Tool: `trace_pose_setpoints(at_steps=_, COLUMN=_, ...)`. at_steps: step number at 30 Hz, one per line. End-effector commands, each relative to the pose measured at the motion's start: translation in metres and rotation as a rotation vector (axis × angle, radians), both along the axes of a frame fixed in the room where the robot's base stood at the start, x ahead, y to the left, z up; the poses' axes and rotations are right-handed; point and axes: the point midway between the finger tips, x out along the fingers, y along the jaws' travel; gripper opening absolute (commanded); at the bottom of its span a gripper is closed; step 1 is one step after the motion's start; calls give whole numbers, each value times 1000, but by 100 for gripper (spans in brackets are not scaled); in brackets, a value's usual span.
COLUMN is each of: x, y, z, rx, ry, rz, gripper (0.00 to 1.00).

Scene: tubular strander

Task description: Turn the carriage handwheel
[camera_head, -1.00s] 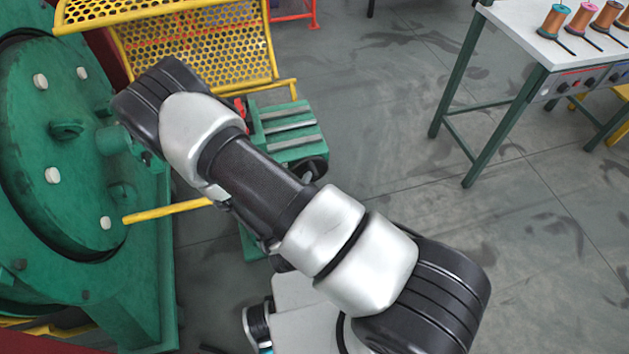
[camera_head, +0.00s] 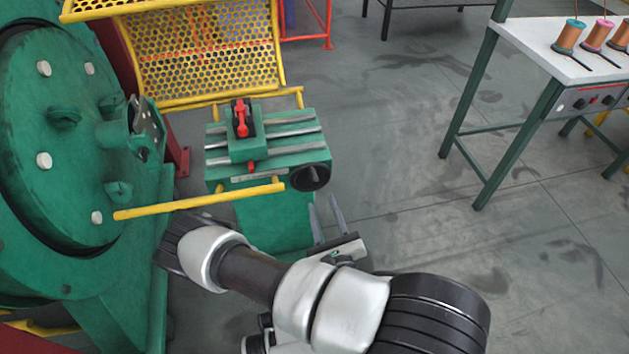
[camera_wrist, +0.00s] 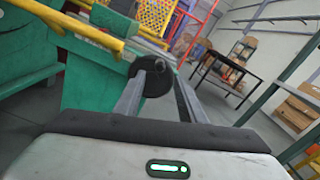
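The carriage handwheel (camera_head: 310,177) is a small black disc on the right front corner of the green carriage (camera_head: 280,158). In the wrist view the handwheel (camera_wrist: 156,77) shows ahead, partly behind the left finger. My gripper (camera_head: 325,214) is below and a little right of the handwheel in the head view, fingers pointing up toward it. The two fingers are apart with nothing between them. In the wrist view my gripper (camera_wrist: 170,70) has its fingers spread, and I cannot tell whether either touches the wheel.
A yellow bar (camera_head: 200,202) runs in front of the carriage, close to my arm. A yellow mesh guard (camera_head: 205,50) stands behind it. The big green strander disc (camera_head: 75,150) is at left. A table with spools (camera_head: 570,45) is at right; floor between is clear.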

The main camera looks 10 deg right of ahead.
Motion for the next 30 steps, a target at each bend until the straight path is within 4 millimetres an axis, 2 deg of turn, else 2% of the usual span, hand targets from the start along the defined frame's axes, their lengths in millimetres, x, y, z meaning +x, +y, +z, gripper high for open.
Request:
trace_pose_setpoints(at_steps=3, x=27, y=0, z=0, rx=3, ry=-3, rz=-1, gripper=37)
trace_pose_setpoints(at_steps=9, x=69, y=0, z=0, rx=4, ry=-4, rz=-2, gripper=37)
trace_pose_setpoints(at_steps=15, x=96, y=0, z=-1, rx=4, ry=-1, rz=-2, gripper=37)
trace_pose_setpoints(at_steps=20, x=105, y=0, z=0, rx=1, ry=0, rz=-1, gripper=37)
trace_pose_setpoints(at_steps=28, x=106, y=0, z=0, rx=1, ry=1, rz=0, gripper=37)
trace_pose_setpoints(at_steps=30, x=106, y=0, z=0, rx=1, ry=1, rz=0, gripper=25)
